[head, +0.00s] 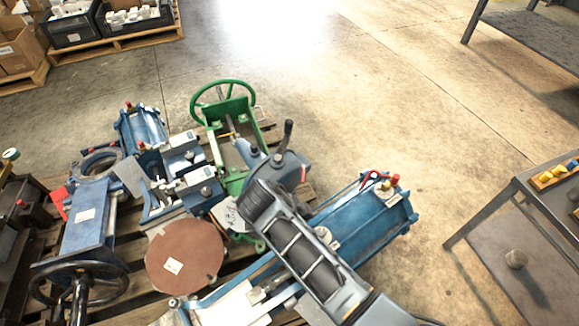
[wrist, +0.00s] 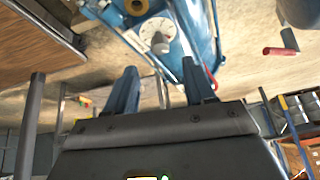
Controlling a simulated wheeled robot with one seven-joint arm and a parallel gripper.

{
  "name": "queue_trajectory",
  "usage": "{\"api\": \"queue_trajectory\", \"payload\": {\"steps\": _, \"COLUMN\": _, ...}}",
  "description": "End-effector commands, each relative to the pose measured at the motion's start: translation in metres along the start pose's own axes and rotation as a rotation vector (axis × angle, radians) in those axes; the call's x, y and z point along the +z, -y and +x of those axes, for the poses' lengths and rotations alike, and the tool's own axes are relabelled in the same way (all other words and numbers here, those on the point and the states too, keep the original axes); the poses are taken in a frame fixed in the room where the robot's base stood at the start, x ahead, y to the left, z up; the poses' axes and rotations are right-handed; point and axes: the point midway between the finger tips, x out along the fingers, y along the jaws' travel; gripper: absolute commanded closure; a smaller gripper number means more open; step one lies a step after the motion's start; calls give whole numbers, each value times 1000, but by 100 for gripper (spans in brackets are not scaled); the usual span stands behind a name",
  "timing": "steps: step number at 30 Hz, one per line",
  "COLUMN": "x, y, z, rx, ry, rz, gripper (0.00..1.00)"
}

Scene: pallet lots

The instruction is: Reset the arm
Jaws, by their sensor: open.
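My gripper (wrist: 160,75) shows in the wrist view with its two blue-grey fingers apart. Nothing is held between them. A blue machine part (wrist: 204,30) with a white dial (wrist: 157,33) lies beyond the fingertips. I cannot tell whether the fingers touch it. In the head view my grey and black arm reaches up from the bottom right over the loaded pallet, and I cannot make out the gripper fingers there.
The pallet holds a blue cylinder (head: 362,222), a green handwheel (head: 222,97), a brown disc (head: 185,257) and a black handwheel (head: 78,285). A grey table (head: 512,190) stands at right. Crates (head: 72,30) stand at top left. The floor (head: 370,105) beyond is clear.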

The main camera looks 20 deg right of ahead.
Motion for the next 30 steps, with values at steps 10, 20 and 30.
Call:
{"api": "queue_trajectory", "payload": {"steps": 10, "x": 3, "y": -19, "z": 18, "rx": -35, "ry": 41, "rz": -75, "gripper": 46}}
{"api": "queue_trajectory", "payload": {"steps": 20, "x": 9, "y": -105, "z": 63, "rx": -312, "ry": 210, "rz": -435, "gripper": 46}}
{"api": "queue_trajectory", "payload": {"steps": 30, "x": -19, "y": -194, "z": 38, "rx": -686, "ry": 215, "rz": -728, "gripper": 46}}
